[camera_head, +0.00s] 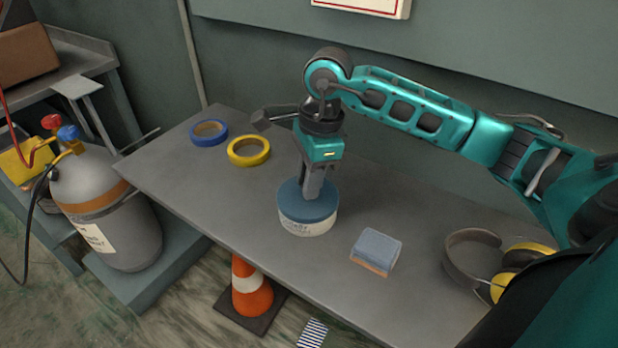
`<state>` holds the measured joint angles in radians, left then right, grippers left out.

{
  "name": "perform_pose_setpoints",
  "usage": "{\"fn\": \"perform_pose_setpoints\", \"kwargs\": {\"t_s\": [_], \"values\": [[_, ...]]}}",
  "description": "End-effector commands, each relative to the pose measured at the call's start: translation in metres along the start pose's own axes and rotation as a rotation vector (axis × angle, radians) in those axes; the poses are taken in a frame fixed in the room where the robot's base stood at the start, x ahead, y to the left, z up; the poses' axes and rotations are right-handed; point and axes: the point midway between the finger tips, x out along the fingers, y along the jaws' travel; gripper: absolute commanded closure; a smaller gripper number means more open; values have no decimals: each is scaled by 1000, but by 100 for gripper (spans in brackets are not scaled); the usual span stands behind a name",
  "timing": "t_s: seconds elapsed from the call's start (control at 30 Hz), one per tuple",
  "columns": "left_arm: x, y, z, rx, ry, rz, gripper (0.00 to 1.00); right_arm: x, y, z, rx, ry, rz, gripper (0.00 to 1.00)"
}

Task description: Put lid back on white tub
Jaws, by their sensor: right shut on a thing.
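A round white tub (306,228) stands upright on the grey table, near its front edge. Its blue lid (296,208) sits level over the tub's top. I cannot tell whether the lid is fully seated. My right gripper (313,192) points down from above and is shut on the lid, at the middle of its top. The fingers hide part of the lid. My left gripper is not in view.
On the grey table (215,187), blue tape (209,127) and yellow tape (248,138) lie at the back left. A blue-grey block (377,248) lies right of the tub, with yellow earmuffs (475,245) farther right. A grey cylinder (130,240) and an orange cone (250,297) stand off the table.

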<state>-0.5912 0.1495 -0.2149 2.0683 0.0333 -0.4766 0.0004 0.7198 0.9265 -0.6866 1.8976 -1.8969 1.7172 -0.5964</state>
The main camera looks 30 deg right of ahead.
Motion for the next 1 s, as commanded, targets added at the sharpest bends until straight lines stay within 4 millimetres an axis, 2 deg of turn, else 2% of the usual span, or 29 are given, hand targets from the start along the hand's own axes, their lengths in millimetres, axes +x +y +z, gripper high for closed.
{"fn": "perform_pose_setpoints", "kwargs": {"t_s": [0.27, 0.3, 0.57, 0.77, 1.0], "values": [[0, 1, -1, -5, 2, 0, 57, 0, 0, 0, 0, 0, 0, 100], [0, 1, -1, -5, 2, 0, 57, 0, 0, 0, 0, 0, 0, 72], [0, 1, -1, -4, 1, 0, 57, 0, 0, 0, 0, 0, 0, 48], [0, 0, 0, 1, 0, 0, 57, 0, 0, 0, 0, 0, 1, 45], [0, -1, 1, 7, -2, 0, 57, 0, 0, 0, 0, 0, 1, 22]]}}
